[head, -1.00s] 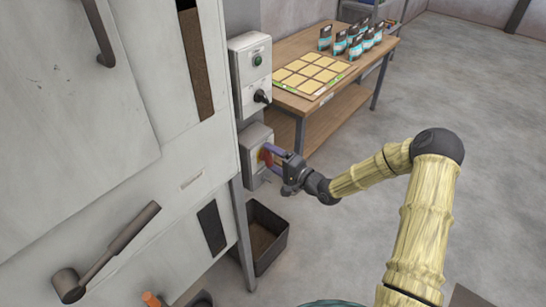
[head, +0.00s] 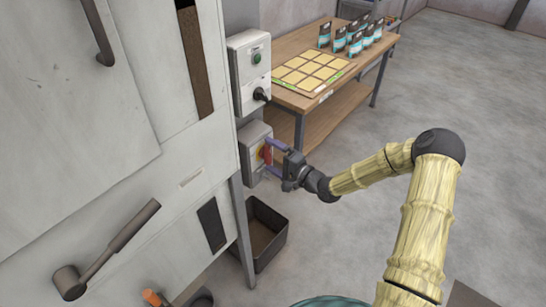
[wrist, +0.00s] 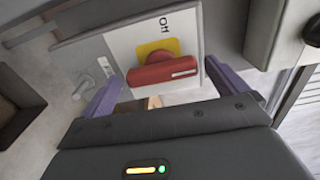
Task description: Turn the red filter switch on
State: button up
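The red filter switch (head: 266,154) is on the front of the lower grey box (head: 251,146) on the machine's side. In the wrist view the red switch (wrist: 163,73) has a bar handle with a pale line, over a yellow plate (wrist: 156,48). In the head view the bar looks upright. My gripper (head: 270,157) is open, its purple fingers on either side of the handle with gaps showing in the wrist view (wrist: 163,78). Any other label is hidden.
A box with a green button (head: 257,58) and a black knob (head: 261,95) is above. A dark bin (head: 264,237) stands below. A wooden table (head: 300,101) holds bags behind. The floor to the right is clear.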

jog(key=b+v, duration=0.3)
jog(key=v, duration=1.4)
jog(key=shift+s, duration=0.2)
jog(key=shift+d, duration=0.1)
jog(key=s+d+f+n+g+h+p, duration=0.15)
jog(key=s+d+n+g+h, duration=0.3)
jog(key=h, duration=0.65)
jog(key=s+a+r+n+g+h, duration=0.1)
jog(key=s+r+n+g+h, duration=0.2)
jog(key=s+r, duration=0.5)
jog(key=s+g, duration=0.1)
jog(key=s, duration=0.2)
jog(key=shift+s, duration=0.4)
